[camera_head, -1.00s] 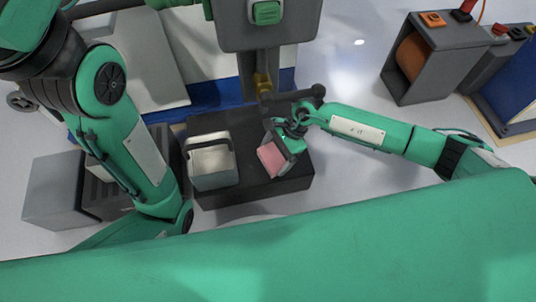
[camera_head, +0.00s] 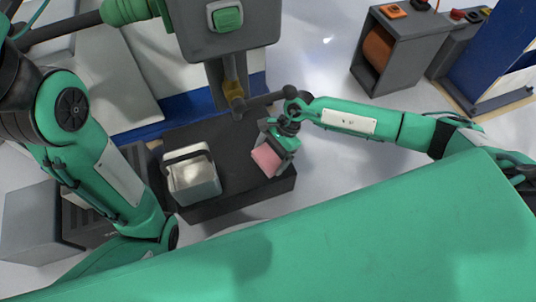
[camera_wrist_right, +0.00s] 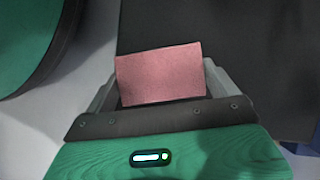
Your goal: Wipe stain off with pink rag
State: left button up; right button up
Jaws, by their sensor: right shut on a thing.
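The pink rag (camera_head: 266,160) is a small flat rectangle held in my right gripper (camera_head: 270,158) above the right end of a dark table (camera_head: 222,205). In the right wrist view the rag (camera_wrist_right: 161,75) sits between the two grey fingers of the right gripper (camera_wrist_right: 160,85), which is shut on it. The dark surface shows behind it there. No stain can be made out in either view. My left arm comes in from the left, but its gripper is not visible.
A white basket (camera_head: 192,180) with a dark handle stands on the table left of the rag. A grey machine (camera_head: 225,30) with a green button overhangs the table's back. A grey stand with an orange roller (camera_head: 378,52) is at the upper right. Pale floor lies between.

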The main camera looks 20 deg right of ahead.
jog(key=shift+r+p, duration=2.2)
jog(key=shift+r, duration=0.75)
jog(key=shift+r+p, duration=1.1)
jog(key=shift+r, duration=0.5)
jog(key=shift+f, duration=0.1)
jog(key=shift+s, duration=0.1)
